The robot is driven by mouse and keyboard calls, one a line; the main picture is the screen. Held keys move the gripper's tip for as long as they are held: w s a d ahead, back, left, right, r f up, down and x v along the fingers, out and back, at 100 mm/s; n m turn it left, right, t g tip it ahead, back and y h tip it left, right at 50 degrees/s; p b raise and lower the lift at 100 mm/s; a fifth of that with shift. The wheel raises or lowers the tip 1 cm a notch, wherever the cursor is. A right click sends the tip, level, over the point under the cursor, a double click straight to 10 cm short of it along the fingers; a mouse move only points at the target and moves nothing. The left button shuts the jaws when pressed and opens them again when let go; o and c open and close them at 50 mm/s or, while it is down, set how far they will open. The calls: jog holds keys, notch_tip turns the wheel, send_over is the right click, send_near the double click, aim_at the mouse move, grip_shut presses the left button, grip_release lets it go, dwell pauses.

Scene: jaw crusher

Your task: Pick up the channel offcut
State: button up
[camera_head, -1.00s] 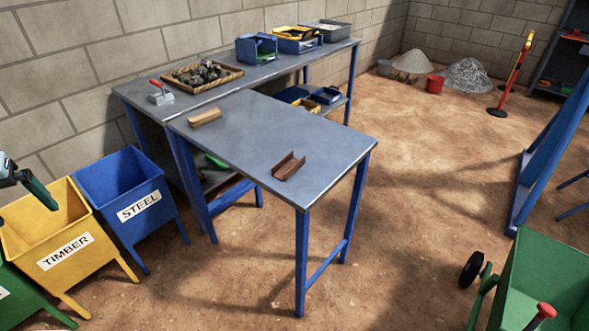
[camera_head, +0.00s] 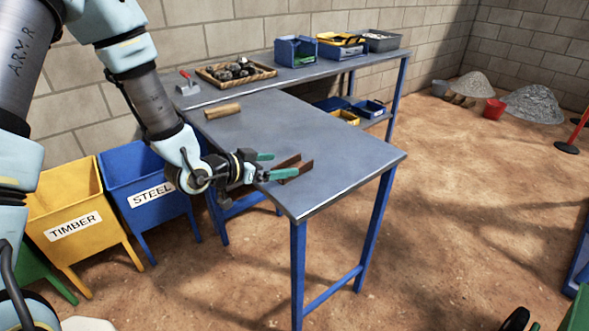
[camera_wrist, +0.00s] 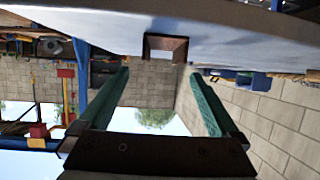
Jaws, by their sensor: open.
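The channel offcut (camera_head: 304,168) is a short, rusty-brown U-shaped piece lying on the grey table (camera_head: 330,140) near its front edge. My gripper (camera_head: 284,164) reaches in from the left, its two green fingers open at the offcut's near end. In the head view the fingers partly cover it. In the wrist view, where the table shows at the top, the offcut (camera_wrist: 178,45) appears end-on, ahead of and between the spread fingers (camera_wrist: 158,74). Nothing is held between the fingers. Whether a finger touches the offcut I cannot tell.
A wooden piece (camera_head: 222,111) lies at the table's back left. A rear bench holds a tray of dark lumps (camera_head: 236,71), a trowel (camera_head: 187,86) and bins (camera_head: 297,51). Yellow TIMBER (camera_head: 75,224) and blue STEEL (camera_head: 150,193) bins stand left below my arm. The table's right part is clear.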

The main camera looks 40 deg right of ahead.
aim_at(294, 164)
jog(key=shift+f+p+x, duration=0.1)
jog(key=shift+p+x, duration=0.45)
jog(key=shift+x, duration=1.15)
jog(key=shift+f+p+x, duration=0.15)
jog(key=shift+p+x, duration=0.4)
jog(key=shift+x, duration=1.15)
jog(key=shift+w+a, duration=0.1)
jog(key=shift+w, duration=0.05)
grip_shut()
